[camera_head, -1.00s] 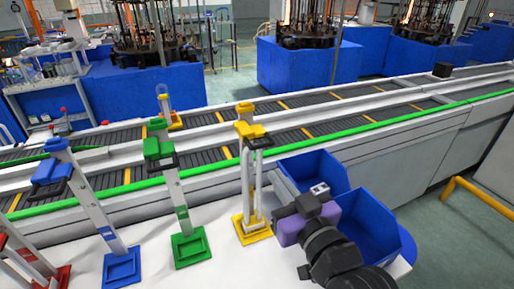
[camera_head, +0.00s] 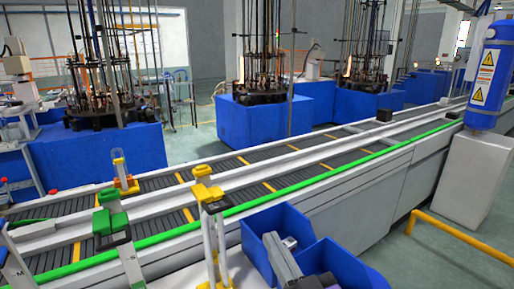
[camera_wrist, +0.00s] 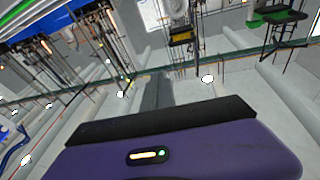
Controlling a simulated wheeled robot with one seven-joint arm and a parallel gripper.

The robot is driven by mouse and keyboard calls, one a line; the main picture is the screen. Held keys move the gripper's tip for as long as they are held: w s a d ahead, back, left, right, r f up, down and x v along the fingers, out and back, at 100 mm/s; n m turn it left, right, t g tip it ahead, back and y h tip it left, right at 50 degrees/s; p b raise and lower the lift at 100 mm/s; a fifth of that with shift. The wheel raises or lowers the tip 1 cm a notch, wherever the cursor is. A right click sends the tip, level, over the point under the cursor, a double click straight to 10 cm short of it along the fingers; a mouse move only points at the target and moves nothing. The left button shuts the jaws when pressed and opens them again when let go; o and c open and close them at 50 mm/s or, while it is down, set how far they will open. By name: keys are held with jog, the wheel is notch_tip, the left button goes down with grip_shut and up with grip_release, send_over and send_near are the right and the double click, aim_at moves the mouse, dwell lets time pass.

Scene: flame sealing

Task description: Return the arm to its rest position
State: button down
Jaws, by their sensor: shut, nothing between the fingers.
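My gripper (camera_head: 289,243) shows at the bottom of the head view, in front of the blue bins, as a grey piece with a light tip. Most of my arm is below the picture edge. In the wrist view, the purple gripper body fills the bottom and the grey fingers (camera_wrist: 157,92) are together with nothing held. The wrist camera looks out over the hall with ceiling lights, tilted, and shows no work table.
Blue bins (camera_head: 350,268) stand by the conveyor (camera_head: 300,168). A yellow stand (camera_head: 208,195) and a green stand (camera_head: 110,224) are to the left. A yellow holder with a clear tube (camera_head: 119,163) is at the conveyor. A yellow rail (camera_head: 460,233) is at right.

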jog(key=s+d+f+m+g+h, duration=0.1)
jog(key=s+d+f, duration=0.5)
jog(key=s, duration=0.6)
jog(key=s+d+f+m+g+h, duration=0.1)
jog(key=s+d+f+h, duration=0.3)
jog(key=s, duration=0.8)
jog(key=s+d+f+m+g+h, duration=0.1)
jog(key=s+d+f+m+h, duration=0.1)
jog(key=s+d+f, duration=0.6)
jog(key=s+h, duration=0.1)
jog(key=s, duration=0.3)
jog(key=shift+g, duration=0.4)
